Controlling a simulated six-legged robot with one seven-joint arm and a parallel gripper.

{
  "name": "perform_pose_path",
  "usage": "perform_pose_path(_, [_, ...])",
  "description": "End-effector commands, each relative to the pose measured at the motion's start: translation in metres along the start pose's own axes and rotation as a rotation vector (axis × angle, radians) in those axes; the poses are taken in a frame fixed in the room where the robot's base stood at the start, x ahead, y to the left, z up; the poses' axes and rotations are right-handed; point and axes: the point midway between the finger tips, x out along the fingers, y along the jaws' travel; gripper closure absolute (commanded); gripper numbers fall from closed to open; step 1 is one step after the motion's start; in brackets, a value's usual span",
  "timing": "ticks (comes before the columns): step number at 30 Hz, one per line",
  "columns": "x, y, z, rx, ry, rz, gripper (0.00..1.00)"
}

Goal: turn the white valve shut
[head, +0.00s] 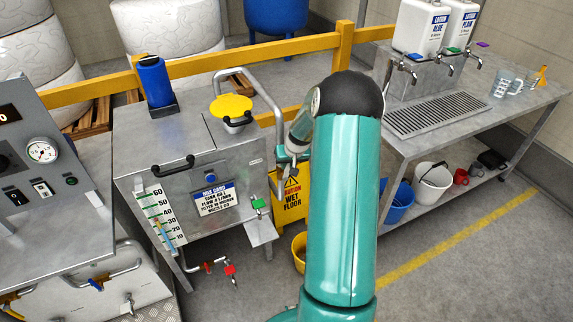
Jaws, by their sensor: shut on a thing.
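I cannot make out a white valve handle in the head view. My gripper (291,152) shows only in part, small and left of my teal arm, by the lower bend of the grey pipe (262,88) at the mixing tank's right side. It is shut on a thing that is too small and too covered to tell. The steel tank (190,148) has a yellow cap (232,108) on top and a level scale (157,215) on its front. My forearm hides what lies behind it.
A yellow wet-floor sign (290,200) and yellow bucket (299,250) stand near my arm. A steel bench (440,140) with lotion tanks is at right. Floor at the lower right is clear.

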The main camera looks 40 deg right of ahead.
Motion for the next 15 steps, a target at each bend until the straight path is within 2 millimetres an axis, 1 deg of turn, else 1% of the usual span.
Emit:
perform_pose_path(8, [0.002, 0.015, -0.002, 0.068, -0.029, -0.145, 1.0])
perform_pose_path(15, [0.007, 0.029, -0.003, 0.145, -0.068, -0.33, 1.0])
